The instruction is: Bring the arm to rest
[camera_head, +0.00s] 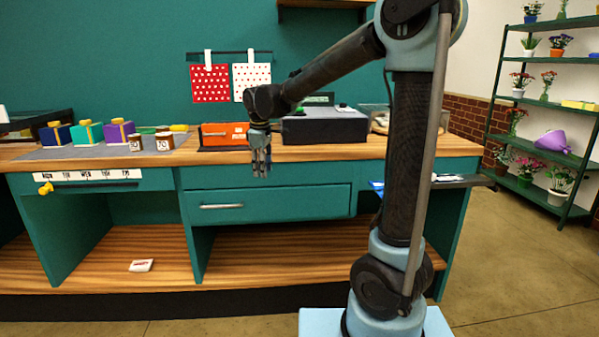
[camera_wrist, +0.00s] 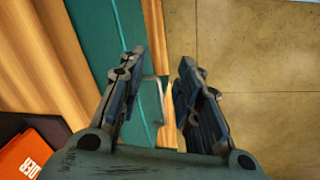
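My arm reaches left across the front of a teal workbench in the head view, with its forearm raised and bent. My gripper (camera_head: 261,163) hangs pointing down in front of the bench's front edge, above the drawer. In the wrist view my gripper (camera_wrist: 160,95) shows two dark fingers standing apart, with nothing between them but the drawer front, its handle and floor behind. It is open and empty.
The bench top (camera_head: 330,153) holds gift boxes (camera_head: 87,134), an orange box (camera_head: 224,134) and a dark grey case (camera_head: 324,125). A closed drawer (camera_head: 270,206) lies below. A plant shelf (camera_head: 540,105) stands at right. Floor (camera_head: 520,250) is free at the front right.

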